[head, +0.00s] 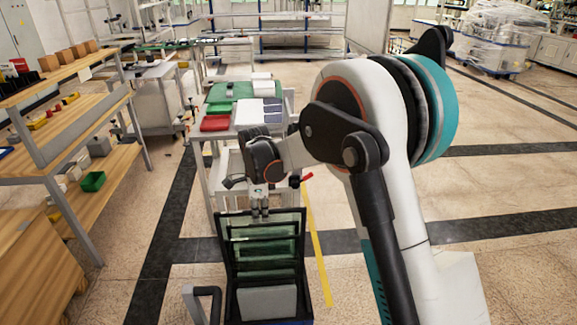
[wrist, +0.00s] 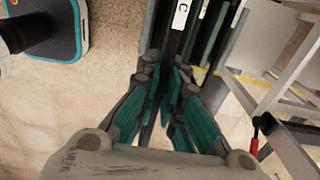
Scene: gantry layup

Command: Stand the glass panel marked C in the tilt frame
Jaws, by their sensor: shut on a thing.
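The glass panel marked C shows in the wrist view as a dark edge with a white C label (wrist: 182,15). My gripper (wrist: 170,88) has its teal fingers closed on both sides of this panel. In the head view my gripper (head: 262,212) points down at the top of a dark upright frame (head: 226,262) with greenish glass in it. I cannot tell in the head view which pane is C, or whether it is clear of the frame. More dark panel edges (wrist: 212,30) stand close to the right of C in the wrist view.
A bench (head: 197,150) behind my gripper carries green, red and white sheets. A wooden shelf unit (head: 60,165) with small bins stands at the left. A black handle (head: 207,292) is beside the dark frame. The floor at the right is open.

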